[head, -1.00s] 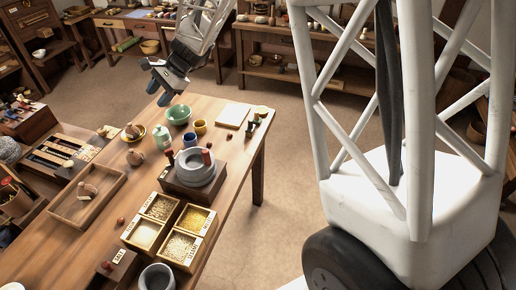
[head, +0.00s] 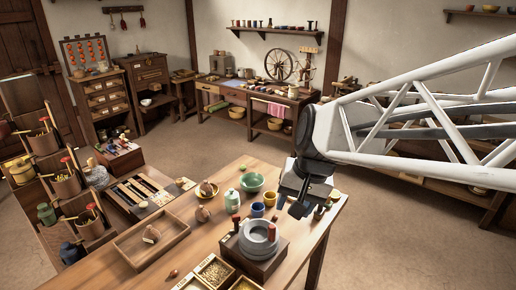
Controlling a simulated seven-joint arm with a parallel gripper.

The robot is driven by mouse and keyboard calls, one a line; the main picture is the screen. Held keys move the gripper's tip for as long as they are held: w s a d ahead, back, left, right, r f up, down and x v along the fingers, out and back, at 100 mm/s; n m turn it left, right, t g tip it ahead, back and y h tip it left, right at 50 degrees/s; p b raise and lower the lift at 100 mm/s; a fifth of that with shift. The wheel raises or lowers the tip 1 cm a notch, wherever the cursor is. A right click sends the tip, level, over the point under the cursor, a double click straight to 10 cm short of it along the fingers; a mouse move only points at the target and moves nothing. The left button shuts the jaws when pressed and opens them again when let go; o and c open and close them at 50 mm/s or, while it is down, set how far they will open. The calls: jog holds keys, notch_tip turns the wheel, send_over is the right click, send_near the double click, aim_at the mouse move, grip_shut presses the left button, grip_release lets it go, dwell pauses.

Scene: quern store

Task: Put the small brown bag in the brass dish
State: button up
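Several small brown bags are on the wooden table. One bag (head: 207,187) appears to sit in or right against a small yellowish brass dish (head: 214,195); I cannot tell which. A second bag (head: 202,213) stands on the bare table just in front of it. A third bag (head: 151,233) lies in the shallow wooden tray at left. I cannot tell which bag is the task's. My gripper (head: 290,207) points down above the table's right part, right of the bags and dish. Its dark fingers look apart, with nothing seen between them.
A green bowl (head: 252,182), a pale green jar (head: 232,201) and blue and yellow cups (head: 257,210) stand between the bags and my gripper. A grey stone quern (head: 259,238) is in front. Open grain boxes (head: 214,270) line the near edge. The wooden tray (head: 128,247) is at left.

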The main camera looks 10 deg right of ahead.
jog(key=s+d+f+n+t+h, duration=0.1)
jog(key=s+d+n+h, duration=0.1)
jog(key=s, duration=0.8)
jog(key=shift+s+d+n+h, duration=0.4)
jog(key=shift+d+n, duration=0.2)
jog(key=shift+d, duration=0.5)
